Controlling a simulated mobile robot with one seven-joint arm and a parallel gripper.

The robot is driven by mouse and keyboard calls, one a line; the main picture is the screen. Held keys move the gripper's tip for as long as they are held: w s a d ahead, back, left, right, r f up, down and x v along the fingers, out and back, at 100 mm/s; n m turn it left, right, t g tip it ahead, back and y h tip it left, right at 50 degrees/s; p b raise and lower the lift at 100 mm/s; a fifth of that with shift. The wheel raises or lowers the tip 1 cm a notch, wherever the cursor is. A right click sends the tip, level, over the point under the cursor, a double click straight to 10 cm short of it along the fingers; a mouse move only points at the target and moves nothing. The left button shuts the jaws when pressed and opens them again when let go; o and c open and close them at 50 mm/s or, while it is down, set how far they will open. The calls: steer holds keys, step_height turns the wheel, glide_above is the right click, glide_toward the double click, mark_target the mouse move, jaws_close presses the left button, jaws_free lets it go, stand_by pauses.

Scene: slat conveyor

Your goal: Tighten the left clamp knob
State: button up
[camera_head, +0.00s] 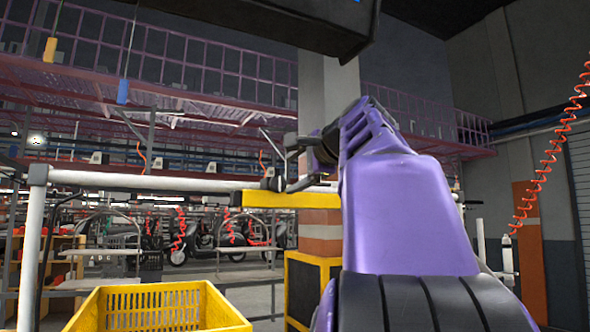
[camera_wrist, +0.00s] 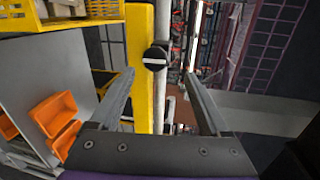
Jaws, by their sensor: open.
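A round black knob (camera_wrist: 155,59) with a pale bar across its face shows in the wrist view, beside a yellow beam (camera_wrist: 141,28) and a white tube (camera_wrist: 169,104). My gripper (camera_wrist: 160,77) is open, with one finger on each side of the knob's line and nothing visible between them. I cannot tell how far the knob is beyond the fingertips. In the head view, my gripper (camera_head: 288,163) is at the left end of my purple arm, close to a dark fitting (camera_head: 274,180) where the white tube (camera_head: 150,182) meets the yellow beam (camera_head: 290,200).
A yellow crate (camera_head: 160,298) stands at the lower left, and the tube's upright post (camera_head: 33,245) is at the far left. Orange bins (camera_wrist: 53,113) sit on a grey surface in the wrist view. A coiled red hose (camera_head: 550,150) hangs at the right.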

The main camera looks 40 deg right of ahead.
steer(key=a+f+v, duration=0.1)
steer(key=f+v, duration=0.1)
steer(key=v, duration=1.1)
steer(key=shift+s+b, duration=0.2)
steer(key=shift+b, duration=0.2)
stand_by(0.4)
stand_by(0.9)
